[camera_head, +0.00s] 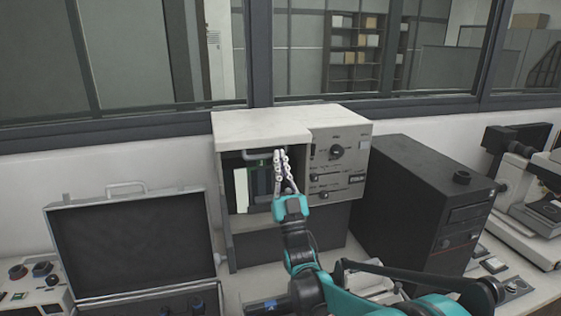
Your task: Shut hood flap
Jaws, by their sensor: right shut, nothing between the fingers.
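The mounting press is a pale box (345,119) on the bench by the wall, with a control panel (338,165) of dark knobs on its front right. Its hood flap (258,137) is at the upper left of the front, with a bar handle (258,155) along its lower edge. Below the flap, the dark chamber is open to view, with a pale part and dark greenish parts inside. My right gripper (281,155) is shut and empty, its fingertips pointing up at the right end of the handle. I cannot tell whether they touch it. My left gripper is not in view.
An open dark case (133,243) stands to the left of the press. A black box-shaped unit (405,200) stands close on the right, and a microscope (525,175) is at the far right. My right arm crosses the bench's front right.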

